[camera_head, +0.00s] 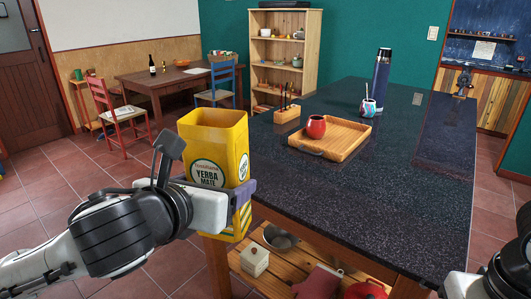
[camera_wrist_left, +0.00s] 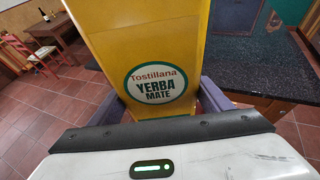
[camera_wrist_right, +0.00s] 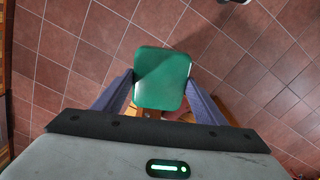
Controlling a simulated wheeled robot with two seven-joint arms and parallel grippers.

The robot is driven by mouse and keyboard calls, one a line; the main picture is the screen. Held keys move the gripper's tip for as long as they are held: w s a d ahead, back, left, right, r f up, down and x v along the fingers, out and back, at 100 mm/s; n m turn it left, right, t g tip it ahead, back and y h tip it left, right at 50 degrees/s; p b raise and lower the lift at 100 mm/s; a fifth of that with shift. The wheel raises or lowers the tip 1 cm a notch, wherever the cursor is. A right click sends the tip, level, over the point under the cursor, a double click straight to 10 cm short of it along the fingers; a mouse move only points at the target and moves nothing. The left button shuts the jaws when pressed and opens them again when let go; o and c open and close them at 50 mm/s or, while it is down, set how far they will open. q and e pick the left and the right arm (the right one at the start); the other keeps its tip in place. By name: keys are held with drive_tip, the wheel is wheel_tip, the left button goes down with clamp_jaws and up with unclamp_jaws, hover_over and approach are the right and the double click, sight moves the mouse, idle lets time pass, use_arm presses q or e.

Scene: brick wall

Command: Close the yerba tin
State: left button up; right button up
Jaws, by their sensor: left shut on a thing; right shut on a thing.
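The yerba tin (camera_head: 240,145) is a tall yellow box with a round "Yerba Mate" label, and its top looks open. It is held roughly upright beside the table's near left corner. My left gripper (camera_head: 242,190) is shut on its lower part; in the left wrist view the tin (camera_wrist_left: 140,45) stands between the two fingers. My right gripper (camera_wrist_right: 158,92) is shut on a flat green piece with rounded corners, which looks like the lid (camera_wrist_right: 161,75). It is over the tiled floor, apart from the tin. The head view shows only part of my right arm, at the lower right.
The dark stone table (camera_head: 400,190) fills the middle right. It bears a wooden tray (camera_head: 350,138) with a red mug (camera_head: 316,126), a blue bottle (camera_head: 382,75), a small mate cup (camera_head: 367,107) and a wooden holder (camera_head: 287,114). Its left front surface is clear.

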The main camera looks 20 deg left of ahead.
use_arm(q)
drive_tip(key=s+d, duration=0.2)
drive_tip(key=d, duration=0.8)
drive_tip(key=s+d, duration=0.1)
drive_tip(key=d, duration=0.9)
drive_tip(key=shift+s+d+r, duration=0.15)
drive_tip(key=shift+s+d, duration=0.1)
drive_tip(key=shift+s, duration=0.15)
